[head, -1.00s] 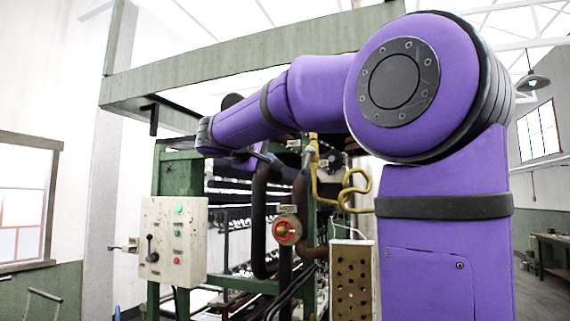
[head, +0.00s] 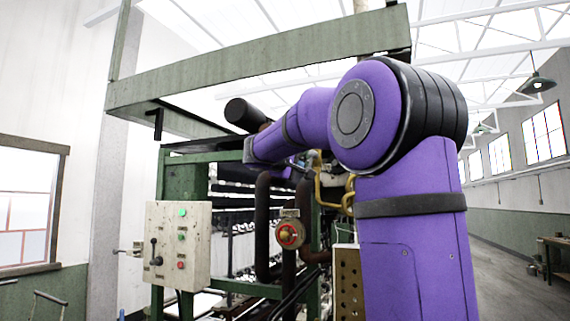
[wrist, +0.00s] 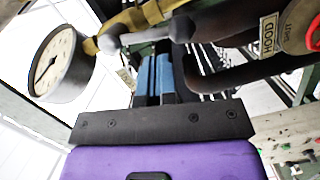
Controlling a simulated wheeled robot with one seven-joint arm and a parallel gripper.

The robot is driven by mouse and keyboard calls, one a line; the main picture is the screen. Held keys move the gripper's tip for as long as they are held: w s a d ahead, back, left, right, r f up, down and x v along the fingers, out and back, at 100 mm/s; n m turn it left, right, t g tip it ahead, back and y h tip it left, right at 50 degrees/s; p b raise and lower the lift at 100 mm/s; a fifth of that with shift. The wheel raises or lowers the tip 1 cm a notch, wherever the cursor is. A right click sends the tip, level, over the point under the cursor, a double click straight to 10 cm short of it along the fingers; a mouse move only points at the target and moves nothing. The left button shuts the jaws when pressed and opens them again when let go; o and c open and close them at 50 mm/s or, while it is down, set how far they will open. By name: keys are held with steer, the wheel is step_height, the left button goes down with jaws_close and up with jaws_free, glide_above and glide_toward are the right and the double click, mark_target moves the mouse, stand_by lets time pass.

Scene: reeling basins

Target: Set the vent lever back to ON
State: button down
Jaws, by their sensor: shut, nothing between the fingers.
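In the head view my gripper is hidden among the pipes beyond my purple arm.
A round gauge (wrist: 58,62) hangs left of the lever. A dark pipe (wrist: 235,73) and a HOOD tag (wrist: 268,35) are to the right. In the head view, a red valve wheel (head: 290,234) and a switch box (head: 178,244) with a black lever stand left of my arm.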

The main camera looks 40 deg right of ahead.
steer(key=shift+s+d+f, duration=0.25)
steer(key=shift+s+d, duration=0.05)
steer(key=shift+d, duration=0.3)
steer(key=shift+s+d+f+n+h, duration=0.2)
steer(key=shift+s+n, duration=0.15)
steer(key=shift+n, duration=0.45)
steer(key=shift+s+d+f+n+h, duration=0.15)
steer(key=shift+s+n, duration=0.15)
steer(key=shift+n, duration=0.5)
steer(key=shift+w+a, duration=0.1)
steer(key=shift+a, duration=0.1)
